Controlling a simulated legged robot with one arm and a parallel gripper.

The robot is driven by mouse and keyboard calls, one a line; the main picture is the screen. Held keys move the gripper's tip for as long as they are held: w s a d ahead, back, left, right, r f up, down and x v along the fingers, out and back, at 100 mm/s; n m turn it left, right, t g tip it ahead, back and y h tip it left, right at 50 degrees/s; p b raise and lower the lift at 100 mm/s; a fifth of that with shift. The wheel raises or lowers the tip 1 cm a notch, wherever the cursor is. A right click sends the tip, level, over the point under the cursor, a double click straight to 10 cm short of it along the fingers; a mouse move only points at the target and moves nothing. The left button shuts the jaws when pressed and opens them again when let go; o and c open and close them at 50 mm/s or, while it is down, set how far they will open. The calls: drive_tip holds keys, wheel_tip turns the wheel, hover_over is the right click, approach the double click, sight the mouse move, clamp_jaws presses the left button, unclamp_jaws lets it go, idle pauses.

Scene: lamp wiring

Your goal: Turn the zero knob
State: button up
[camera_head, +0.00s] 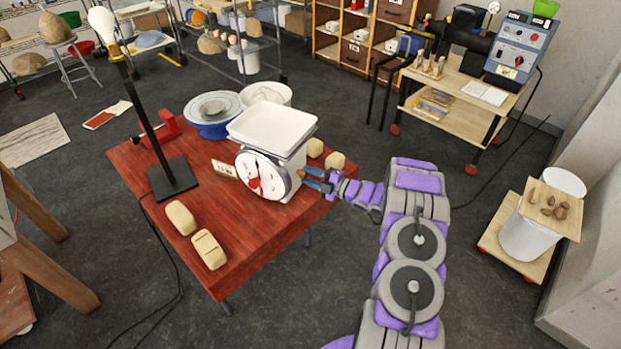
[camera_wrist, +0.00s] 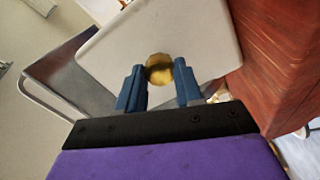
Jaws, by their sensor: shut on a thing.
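A white kitchen scale (camera_head: 288,159) stands on the red table, with a flat white pan (camera_head: 272,126) on top and a round dial (camera_head: 255,168) with a red pointer on its front. My gripper (camera_head: 306,179) reaches in from the right, at the scale's right side. In the wrist view a brass zero knob (camera_wrist: 159,66) sits on the scale's white side panel (camera_wrist: 205,38). In the head view the knob is hidden.
A lamp cable runs down the table's left side.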

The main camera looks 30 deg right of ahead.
drive_tip(key=shift+f+n, duration=0.15)
drive_tip(key=shift+n, duration=0.25)
drive_tip(key=o, duration=1)
drive_tip(key=shift+o, duration=0.2)
drive_tip(key=shift+s, duration=0.1)
drive_tip(key=p+v, duration=0.2)
drive_tip(key=v, duration=1.5)
drive_tip(key=shift+d, duration=0.2)
drive_tip(key=shift+f, duration=0.1)
